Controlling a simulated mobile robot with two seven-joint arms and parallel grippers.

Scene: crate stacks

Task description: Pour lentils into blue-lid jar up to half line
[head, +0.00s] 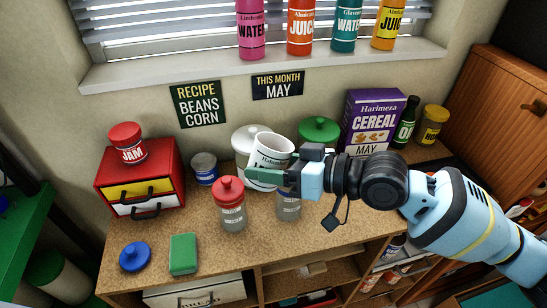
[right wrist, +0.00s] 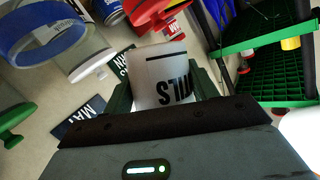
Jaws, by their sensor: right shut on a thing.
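My right gripper (head: 264,176) is shut on a white lentils container (head: 268,150), held above the counter and tilted, its upper end leaning right. In the right wrist view the container (right wrist: 165,75) sits between the fingers, its label upside down and partly hidden. A clear jar (head: 289,208) stands just below the gripper; its top is hidden by the gripper. A jar with a blue rim (right wrist: 45,35) shows large in the right wrist view. A blue lid (head: 135,256) lies at the counter's front left. No falling lentils are visible. My left gripper is not in view.
A red-lidded jar (head: 231,208) stands left of the clear jar. A green sponge (head: 183,254) and red drawer unit (head: 140,175) are left. The front middle counter is clear.

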